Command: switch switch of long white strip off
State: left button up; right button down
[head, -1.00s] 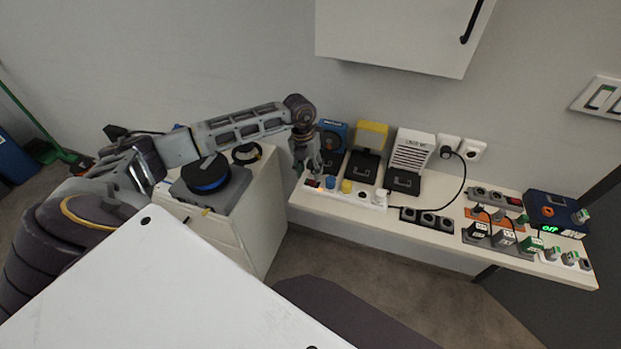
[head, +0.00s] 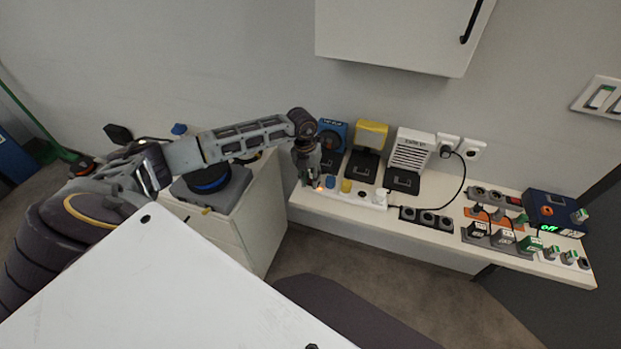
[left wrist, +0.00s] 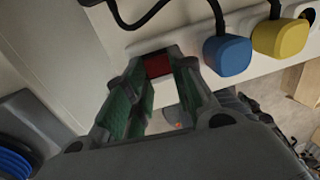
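The long white strip (head: 358,197) lies along the front left of the white shelf, with a blue plug (head: 330,181), a yellow plug (head: 346,186) and a white plug in it. My left gripper (head: 310,180) is over the strip's left end, pointing down, and hides the switch in the head view. In the left wrist view the red switch (left wrist: 158,65) shows between and just beyond the fingertips of my left gripper (left wrist: 163,80). The fingers are apart with nothing between them; I cannot tell whether they touch the switch. A small orange glow shows beside the gripper. My right gripper is out of view.
Behind the strip stand a blue device (head: 332,134), a yellow one (head: 371,134) and a white one (head: 412,150). A dark socket strip (head: 427,218) and several other plugs fill the shelf's right side. A white cabinet (head: 400,35) hangs above.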

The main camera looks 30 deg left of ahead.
pick_arm(q)
jog(key=c, duration=0.4)
jog(key=shift+o, duration=0.2)
jog(key=shift+d+y, duration=0.1)
jog(key=shift+y, duration=0.2)
jog(key=shift+d, duration=0.1)
jog(key=shift+w+d+g+y, duration=0.15)
jog(key=shift+g+y, duration=0.25)
jog(key=shift+y, duration=0.8)
jog(key=o, duration=1)
